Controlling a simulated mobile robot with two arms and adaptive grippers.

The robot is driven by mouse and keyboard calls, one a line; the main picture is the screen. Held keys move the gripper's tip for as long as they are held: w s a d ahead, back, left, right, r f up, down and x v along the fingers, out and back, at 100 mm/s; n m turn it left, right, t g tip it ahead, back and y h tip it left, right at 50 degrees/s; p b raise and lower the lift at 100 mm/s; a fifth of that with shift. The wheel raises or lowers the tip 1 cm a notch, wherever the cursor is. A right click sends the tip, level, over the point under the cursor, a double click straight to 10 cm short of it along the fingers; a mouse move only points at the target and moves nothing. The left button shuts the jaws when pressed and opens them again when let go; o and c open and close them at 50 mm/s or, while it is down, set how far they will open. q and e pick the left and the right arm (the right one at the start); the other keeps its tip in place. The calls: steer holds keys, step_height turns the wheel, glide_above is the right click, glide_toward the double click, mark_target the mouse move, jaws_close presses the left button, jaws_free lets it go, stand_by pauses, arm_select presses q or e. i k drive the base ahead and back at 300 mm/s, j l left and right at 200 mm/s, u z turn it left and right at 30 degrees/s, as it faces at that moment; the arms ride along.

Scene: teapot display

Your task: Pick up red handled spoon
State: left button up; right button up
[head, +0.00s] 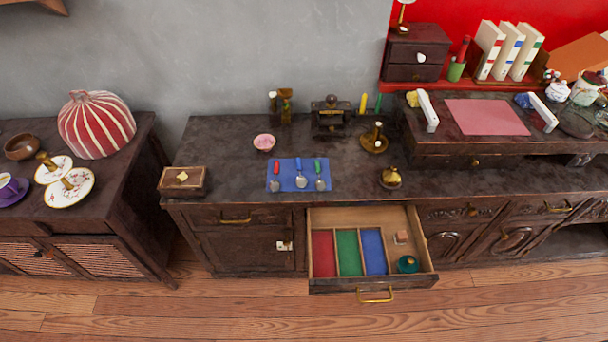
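The red handled spoon (276,177) lies on a blue mat (288,188) on the dark wooden cabinet top. Its red handle points toward the wall and its metal bowl toward the front edge. It is the leftmost of three spoons on the mat. Beside it lie a blue handled spoon (300,176) in the middle and a green handled spoon (319,176) on the right. Neither of my grippers shows in the head view.
Below the mat, an open drawer (428,272) holds red, green and blue compartments. A wooden box (183,181) stands left of the mat and a brass bell-like object (391,178) right of it. A pink bowl (264,142) sits behind. The cabinet top around the mat is mostly clear.

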mark_target(275, 185)
steer(key=i+j, duration=0.15)
steer(key=j, duration=0.15)
steer(key=i+j, duration=0.15)
steer(key=j, duration=0.15)
steer(key=i+j, duration=0.1)
steer(key=j, duration=0.25)
steer(key=i+j, duration=0.15)
steer(key=j, duration=0.15)
steer(key=z, duration=0.05)
